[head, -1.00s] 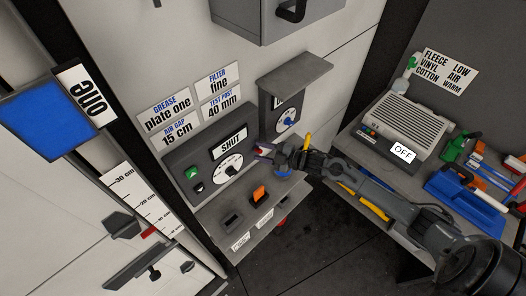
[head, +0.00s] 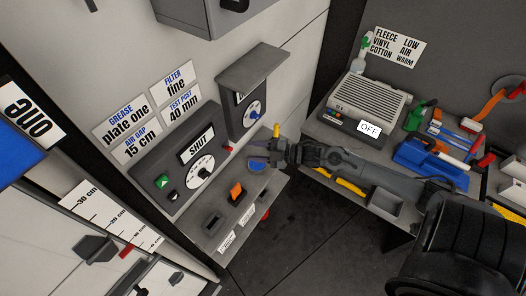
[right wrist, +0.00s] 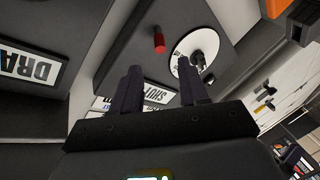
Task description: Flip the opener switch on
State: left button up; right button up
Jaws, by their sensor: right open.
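A grey control panel (head: 150,183) on the wall has a "SHUT" sign (head: 197,145), a white dial (head: 200,170) with a dark knob, and a green button (head: 163,182). On the ledge below are an orange switch (head: 237,192), a dark slot (head: 212,222) and a blue part (head: 257,165). The ledge's labels are too small to read, so I cannot tell which is the opener switch. My right gripper (head: 260,152) is open and empty above the blue part, right of the dial. Its fingers (right wrist: 160,88) point towards the panel in the right wrist view. My left gripper is out of view.
A red peg (right wrist: 159,42) stands out from the panel near the dial. To the right, a shelf carries a grey heater-like unit marked "OFF" (head: 369,129) and a blue tray (head: 428,165).

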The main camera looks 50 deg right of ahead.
jog(key=shift+v, duration=1.25)
